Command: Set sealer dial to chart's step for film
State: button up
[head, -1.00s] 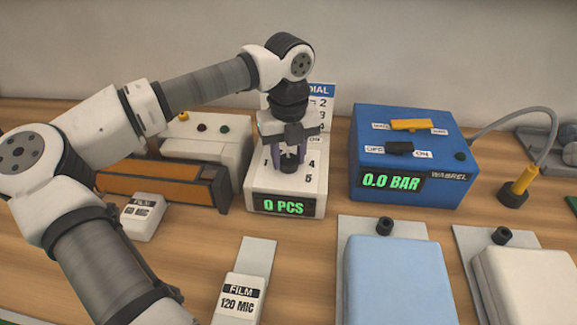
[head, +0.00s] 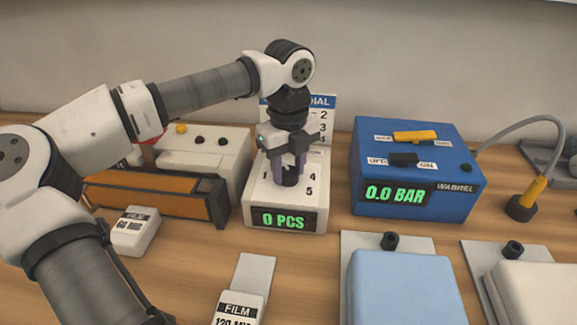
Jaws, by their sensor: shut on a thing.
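The sealer's white dial box (head: 260,200) stands at the middle of the bench, with a green "0 PCS" display on its front. Its black dial knob (head: 290,179) sits on the top face, with numbers such as 4 and 5 beside it. My gripper (head: 290,172) points down and is shut on the knob. The knob's pointer cannot be made out. The chart (head: 322,104) stands behind, headed "DIAL", mostly hidden by my arm. A film block (head: 240,308) at the front reads about 120 MIC, cut by the frame edge. Another film block (head: 135,230) lies at left.
A blue box (head: 420,170) with yellow and black switches reads "0.0 BAR" at right. An orange and black sealer bar (head: 150,193) lies left of the dial box. A hose curves at far right.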

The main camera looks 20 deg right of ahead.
aim_at(289, 170)
jog(key=o, duration=1)
jog(key=shift+r, duration=0.1)
notch_tip(289, 170, up, 14)
jog(key=shift+f, duration=0.15)
